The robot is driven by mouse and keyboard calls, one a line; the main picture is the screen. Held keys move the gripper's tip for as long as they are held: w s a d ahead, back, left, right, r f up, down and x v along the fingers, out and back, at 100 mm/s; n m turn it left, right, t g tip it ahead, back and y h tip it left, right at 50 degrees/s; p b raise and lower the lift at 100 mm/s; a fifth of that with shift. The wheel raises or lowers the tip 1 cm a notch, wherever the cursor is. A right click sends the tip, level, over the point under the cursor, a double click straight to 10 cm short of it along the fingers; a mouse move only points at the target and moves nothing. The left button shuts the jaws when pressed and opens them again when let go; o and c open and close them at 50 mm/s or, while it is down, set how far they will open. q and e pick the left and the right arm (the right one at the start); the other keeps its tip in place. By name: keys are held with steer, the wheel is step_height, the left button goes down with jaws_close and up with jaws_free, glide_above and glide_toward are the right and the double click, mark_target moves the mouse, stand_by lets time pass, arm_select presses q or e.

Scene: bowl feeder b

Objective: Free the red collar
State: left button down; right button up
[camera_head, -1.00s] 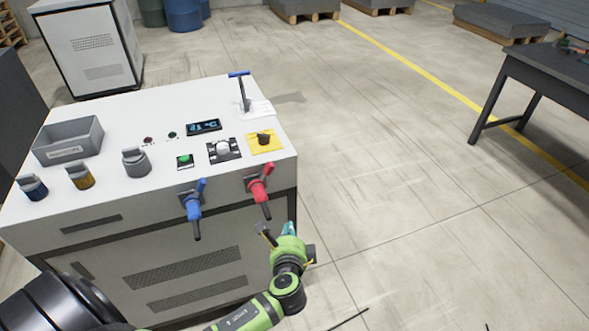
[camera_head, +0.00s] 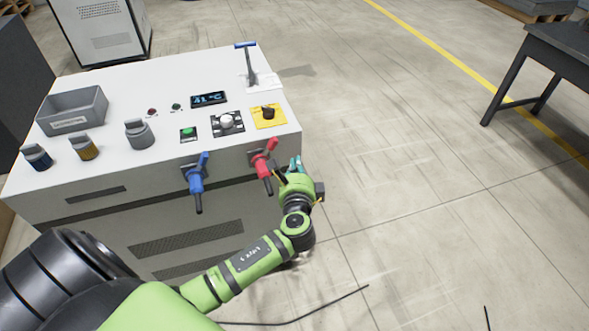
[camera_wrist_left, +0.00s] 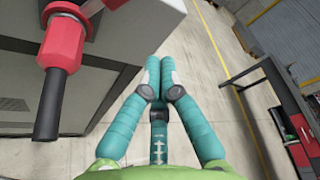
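The red collar (camera_head: 263,166) sits on a fitting on the cabinet's front face, near its right corner, with a black stub hanging below. It shows large at the upper left of the left wrist view (camera_wrist_left: 62,42). My left gripper (camera_head: 296,163) is just right of the red collar, apart from it, beside the cabinet's corner. In the left wrist view its teal fingers (camera_wrist_left: 160,72) are together with nothing between them. My right gripper is not in view.
A similar blue fitting (camera_head: 196,178) is left of the red one. The cabinet top (camera_head: 105,125) carries a grey bin (camera_head: 73,110), knobs, a display (camera_head: 209,99) and a blue-handled lever (camera_head: 248,62). A dark table (camera_head: 560,60) stands at right. The floor between is open.

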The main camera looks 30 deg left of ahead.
mark_target(270, 148)
arm_select(q)
steer(key=x, duration=0.2)
steer(key=p+x, duration=0.1)
steer(key=x, duration=0.2)
steer(key=shift+a+r, duration=0.2)
steer(key=shift+r, duration=0.05)
steer(key=shift+s+a+r+p, duration=0.4)
steer(key=shift+s+p, duration=0.1)
steer(key=shift+s, duration=0.1)
steer(key=shift+s+a+r+p, duration=0.4)
steer(key=shift+s+p, duration=0.05)
steer(key=shift+s, duration=0.15)
steer(key=shift+s+a, duration=0.1)
steer(key=shift+s, duration=0.05)
steer(key=shift+s+a+r+n+t+b, duration=0.15)
steer(key=shift+n+t+b, duration=0.15)
steer(key=shift+b, duration=0.15)
